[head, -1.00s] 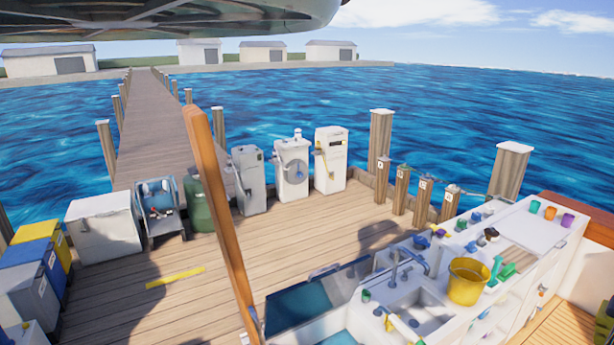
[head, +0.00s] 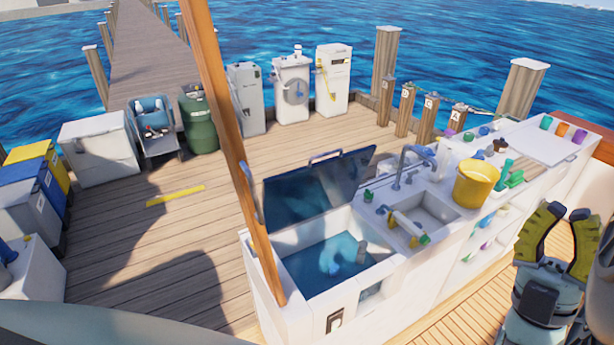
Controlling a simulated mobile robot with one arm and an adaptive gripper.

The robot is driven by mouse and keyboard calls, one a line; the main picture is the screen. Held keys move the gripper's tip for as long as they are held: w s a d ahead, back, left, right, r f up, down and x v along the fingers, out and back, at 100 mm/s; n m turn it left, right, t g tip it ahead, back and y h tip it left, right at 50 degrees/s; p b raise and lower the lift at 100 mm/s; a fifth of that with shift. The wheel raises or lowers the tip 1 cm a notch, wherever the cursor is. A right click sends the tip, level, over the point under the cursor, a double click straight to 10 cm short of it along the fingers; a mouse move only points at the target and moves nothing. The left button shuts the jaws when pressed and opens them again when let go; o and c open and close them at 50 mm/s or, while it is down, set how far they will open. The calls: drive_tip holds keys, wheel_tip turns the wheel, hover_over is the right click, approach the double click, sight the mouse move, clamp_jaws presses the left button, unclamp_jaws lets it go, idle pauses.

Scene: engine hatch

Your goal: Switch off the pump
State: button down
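No part is clearly marked as the pump. An open hatch box (head: 256,262) in the white counter holds blue water, with a pale, blurred object (head: 348,250) in it that may be the pump. Its dark glassy lid (head: 315,187) stands raised behind it. A small dark switch-like panel (head: 335,320) is on the counter's front face below the box; its setting is too small to read. My gripper (head: 567,212), with yellow fingers, is at the lower right, well apart from the box and panel. Its fingers are spread with nothing visible between them.
A wooden post (head: 222,110) rises at the box's left corner. A sink (head: 422,212) with a tap, a yellow bucket (head: 474,184) and several small items crowd the counter. Dispensers (head: 292,88) and bins stand on the dock beyond. Deck planks (head: 450,315) in front of the counter look clear.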

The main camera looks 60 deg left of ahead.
drive_tip(key=a+f+n+g+b, duration=0.35)
drive_tip(key=f+b, duration=0.65)
drive_tip(key=f, duration=0.4)
drive_tip(key=a+f+n+g+b, duration=0.2)
drive_tip(key=a+f+g+b, duration=0.3)
drive_tip(key=f+b, duration=0.65)
drive_tip(key=a+f+n+g+b, duration=0.35)
drive_tip(key=f+b, duration=0.45)
drive_tip(key=f, duration=0.7)
drive_tip(key=n+g+h+b, duration=0.6)
drive_tip(key=b, duration=2.3)
approach(335, 325)
drive_tip(key=d, duration=0.6)
drive_tip(key=shift+s+a+f, duration=0.15)
drive_tip(key=shift+s+f, duration=0.1)
drive_tip(key=shift+s, duration=0.1)
drive_tip(key=a, duration=0.4)
drive_tip(key=a+r+b, duration=0.1)
drive_tip(key=a, duration=0.4)
drive_tip(key=w+a, duration=0.1)
drive_tip(key=a, duration=0.4)
drive_tip(key=shift+r+b, duration=0.3)
drive_tip(key=shift+r, duration=0.1)
drive_tip(key=shift+r, duration=0.1)
